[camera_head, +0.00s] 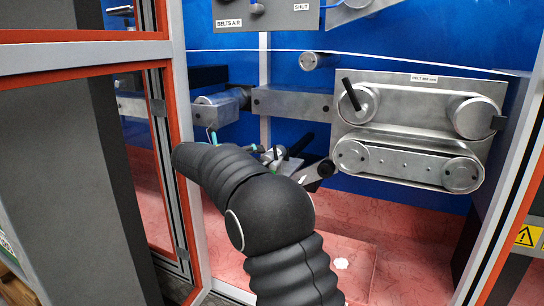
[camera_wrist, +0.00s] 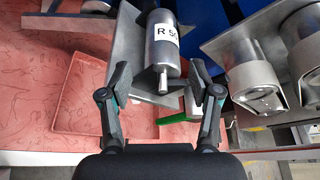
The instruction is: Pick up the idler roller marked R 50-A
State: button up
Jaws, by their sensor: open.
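The idler roller (camera_wrist: 162,50) is a grey metal cylinder with a thin shaft at its near end. Its white label reads "R 50"; the rest of the label is out of sight. It lies over a grey metal plate (camera_wrist: 128,40) in the wrist view. My gripper (camera_wrist: 160,80) is open, with one dark finger on each side of the roller's near end. Gaps show between fingers and roller, and nothing is held. In the head view my gripper (camera_head: 285,160) is partly hidden behind my black arm, and I cannot make out the marked roller there.
A metal belt unit (camera_head: 415,115) with large pulleys is on the blue back wall (camera_head: 400,40) to the right. A grey bar (camera_head: 290,103) runs left of it. A red-edged frame (camera_head: 175,130) stands close on my arm's left. The pink floor (camera_head: 340,235) below is mostly clear.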

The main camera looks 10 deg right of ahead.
aim_at(268, 155)
jog(key=x, duration=0.7)
jog(key=shift+d+f+b, duration=0.1)
jog(key=shift+d+b, duration=0.15)
jog(key=shift+b, duration=0.15)
jog(key=c, duration=1.1)
grip_shut()
